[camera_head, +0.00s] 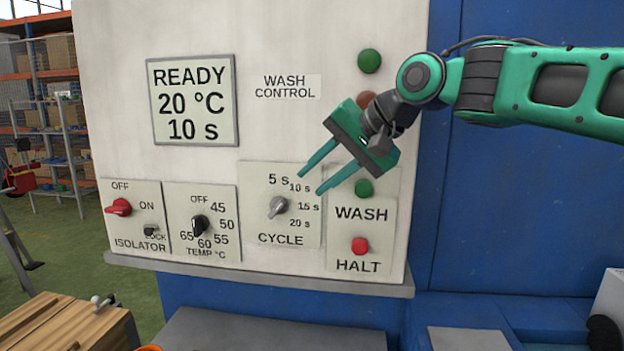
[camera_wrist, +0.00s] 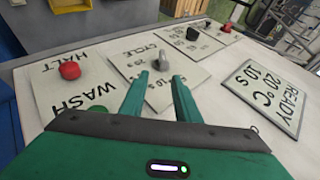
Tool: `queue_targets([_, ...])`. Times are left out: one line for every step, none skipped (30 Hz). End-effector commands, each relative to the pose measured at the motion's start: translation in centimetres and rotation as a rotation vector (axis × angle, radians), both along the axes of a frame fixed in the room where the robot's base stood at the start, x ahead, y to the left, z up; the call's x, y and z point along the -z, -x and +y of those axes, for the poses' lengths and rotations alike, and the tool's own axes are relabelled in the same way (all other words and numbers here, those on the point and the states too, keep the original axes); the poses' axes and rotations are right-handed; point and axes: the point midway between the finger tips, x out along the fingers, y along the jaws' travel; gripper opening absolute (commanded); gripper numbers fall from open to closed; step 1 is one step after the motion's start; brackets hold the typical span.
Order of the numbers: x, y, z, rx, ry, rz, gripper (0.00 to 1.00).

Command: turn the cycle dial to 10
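The cycle dial (camera_head: 278,207) is a grey knob on a white plate labelled CYCLE, with marks 5 s, 10 s, 15 s and 20 s. Its grip slants toward the upper right, roughly toward the 10 s mark. The display (camera_head: 193,101) reads READY, 20 °C, 10 s. My gripper (camera_head: 311,183) is open and empty, up and right of the dial in the head view. In the wrist view the dial (camera_wrist: 160,62) shows just beyond and between the parted fingertips (camera_wrist: 160,77); the fingers appear clear of it.
Near the dial are the black temperature knob (camera_head: 201,226), the red isolator switch (camera_head: 119,207), the green wash button (camera_head: 364,188) and the red halt button (camera_head: 360,245). A ledge (camera_head: 270,280) runs below the panel. A wooden crate (camera_head: 70,325) stands at lower left.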

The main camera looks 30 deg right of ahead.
Motion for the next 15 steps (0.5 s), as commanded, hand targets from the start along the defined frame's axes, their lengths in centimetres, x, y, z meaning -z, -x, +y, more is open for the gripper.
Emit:
queue_targets([0.8, 0.2, -0.4, 0.002, 0.013, 0.012, 0.29])
queue_targets([1.5, 0.4, -0.7, 0.003, 0.028, 0.026, 0.29])
queue_targets([3.0, 0.8, -1.4, 0.006, 0.055, 0.051, 0.29])
queue_targets([4.3, 1.3, -2.0, 0.007, 0.081, 0.074, 0.29])
queue_targets([5.8, 1.9, -2.7, 0.005, 0.111, 0.103, 0.29])
queue_targets([8.1, 3.0, -3.9, 0.003, 0.154, 0.149, 0.29])
queue_targets([10.0, 4.0, -4.8, -0.001, 0.188, 0.189, 0.29])
queue_targets([12.0, 5.1, -5.6, -0.009, 0.221, 0.231, 0.29])
queue_targets([14.4, 6.9, -6.8, -0.021, 0.263, 0.292, 0.29])
queue_targets([16.2, 8.2, -7.5, -0.034, 0.291, 0.337, 0.29])
queue_targets([17.9, 9.7, -8.2, -0.048, 0.316, 0.383, 0.29])
queue_targets([19.9, 11.7, -9.0, -0.07, 0.344, 0.441, 0.29])
queue_targets([21.3, 13.3, -9.5, -0.085, 0.361, 0.484, 0.31])
queue_targets([22.6, 14.7, -9.8, -0.102, 0.375, 0.525, 0.31])
queue_targets([24.0, 16.6, -10.3, -0.124, 0.39, 0.573, 0.31])
